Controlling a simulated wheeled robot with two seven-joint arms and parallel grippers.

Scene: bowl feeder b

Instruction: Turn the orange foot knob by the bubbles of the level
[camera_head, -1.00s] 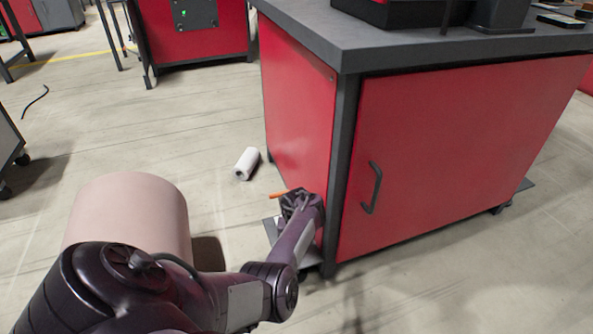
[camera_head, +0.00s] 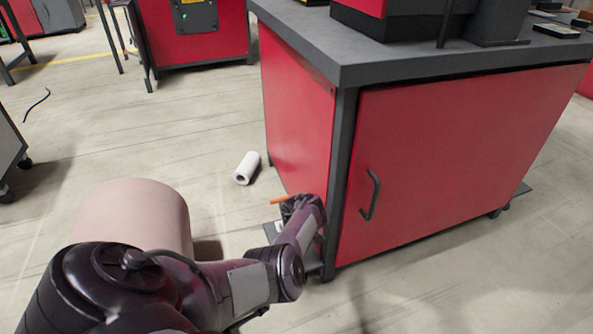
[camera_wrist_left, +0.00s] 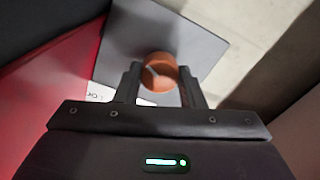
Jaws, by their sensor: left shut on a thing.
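The orange foot knob (camera_wrist_left: 160,60) is round and sits on a grey plate (camera_wrist_left: 205,45) in the left wrist view, with a pale slot or mark on its face. My left gripper (camera_wrist_left: 159,74) has one finger on each side of the knob and is shut on it. In the head view, my left gripper (camera_head: 292,206) is low by the near corner of the red cabinet, and a small orange piece (camera_head: 279,200) shows beside it. My right gripper is not in view. I cannot make out a level or its bubbles.
The red cabinet (camera_head: 440,160) with a dark handle and grey top (camera_head: 400,55) stands right of my arm. A white roll (camera_head: 246,168) lies on the floor behind the gripper. A pale pink cylinder (camera_head: 135,210) stands at left. The floor between them is clear.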

